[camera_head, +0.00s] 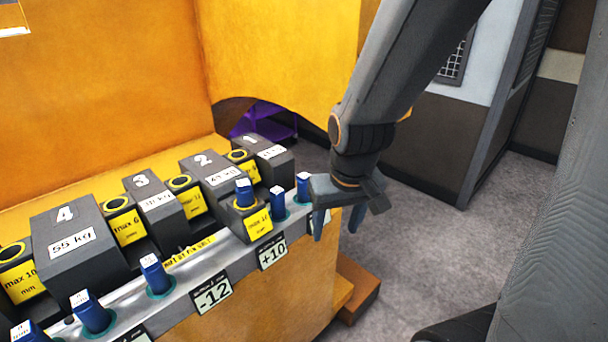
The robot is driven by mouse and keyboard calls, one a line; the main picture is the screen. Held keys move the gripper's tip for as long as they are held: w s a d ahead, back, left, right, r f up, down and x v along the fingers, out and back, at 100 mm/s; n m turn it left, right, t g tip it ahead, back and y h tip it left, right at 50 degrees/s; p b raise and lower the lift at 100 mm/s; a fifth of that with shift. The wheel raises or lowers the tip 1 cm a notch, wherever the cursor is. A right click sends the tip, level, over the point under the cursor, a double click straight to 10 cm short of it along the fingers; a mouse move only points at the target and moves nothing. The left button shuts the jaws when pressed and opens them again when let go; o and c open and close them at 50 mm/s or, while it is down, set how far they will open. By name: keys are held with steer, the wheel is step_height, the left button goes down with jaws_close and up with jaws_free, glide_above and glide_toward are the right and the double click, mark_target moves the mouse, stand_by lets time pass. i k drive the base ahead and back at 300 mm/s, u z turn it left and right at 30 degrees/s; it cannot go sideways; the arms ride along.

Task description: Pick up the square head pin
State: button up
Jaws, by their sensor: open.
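Several blue pins with squarish, white-labelled tops stand along the grey ledge. One pin (303,187) is at the right end, close to the left of my gripper. Another pin (278,203) stands beside it, and a third pin (245,192) sits in a dark block with a yellow label. More pins stand nearer, including one pin (153,273) in a teal ring and one pin (90,312) further left. The head labels are too small to read, so I cannot tell which is the square head pin. My gripper (338,222) is open, points down and looks empty.
Dark numbered castings, such as casting 4 (84,243) and casting 2 (212,178), line the yellow bench behind the ledge (205,262). Yellow-labelled blocks (127,227) stand between them. A brown step (358,290) is low on the right. Grey floor (430,230) is open beyond.

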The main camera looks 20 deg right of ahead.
mark_target(152, 268)
steer(key=u, duration=1.45)
